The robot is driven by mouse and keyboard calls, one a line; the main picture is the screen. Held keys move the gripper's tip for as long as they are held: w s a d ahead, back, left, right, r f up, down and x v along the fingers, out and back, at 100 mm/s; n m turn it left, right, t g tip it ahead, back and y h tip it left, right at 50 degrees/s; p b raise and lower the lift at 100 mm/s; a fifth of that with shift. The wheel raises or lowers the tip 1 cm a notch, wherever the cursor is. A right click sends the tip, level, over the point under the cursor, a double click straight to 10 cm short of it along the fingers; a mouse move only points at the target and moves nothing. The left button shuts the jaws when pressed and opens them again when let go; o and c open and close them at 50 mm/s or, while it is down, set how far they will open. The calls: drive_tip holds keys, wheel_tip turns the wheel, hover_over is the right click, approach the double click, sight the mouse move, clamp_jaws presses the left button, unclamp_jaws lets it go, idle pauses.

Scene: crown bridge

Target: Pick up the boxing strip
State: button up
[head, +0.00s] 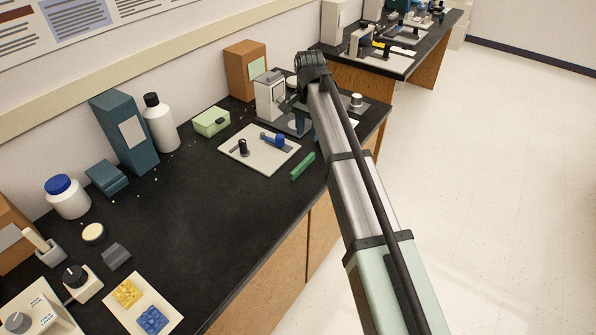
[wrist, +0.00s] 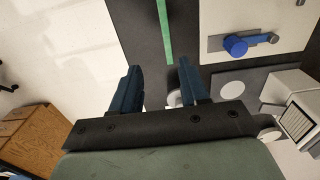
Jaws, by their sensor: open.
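The boxing strip is a thin green bar (head: 302,166) lying on the black bench near its front edge, just right of a pale tray. It also shows in the wrist view, where the green strip (wrist: 165,32) runs down from the top edge, beyond my fingertips. My gripper (wrist: 160,66) is open, with two dark blue fingers apart and nothing between them. The strip is not between the fingers.
A pale tray (head: 258,150) with a blue-handled tool (wrist: 238,45) lies beside the strip. A white-and-grey device (head: 270,97) and a brown box (head: 245,70) stand behind. A green box (head: 211,122) stands left of the tray. The bench's middle (head: 200,210) is clear.

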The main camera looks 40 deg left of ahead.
sight(302, 164)
drive_tip(key=f, duration=0.4)
drive_tip(key=s+f, duration=0.1)
drive_tip(key=f, duration=0.3)
drive_tip(key=a+f, duration=0.1)
drive_tip(key=f, duration=0.4)
drive_tip(key=shift+s, duration=0.25)
drive_tip(key=shift+r, duration=0.1)
drive_tip(key=shift+c, duration=0.3)
clamp_jaws()
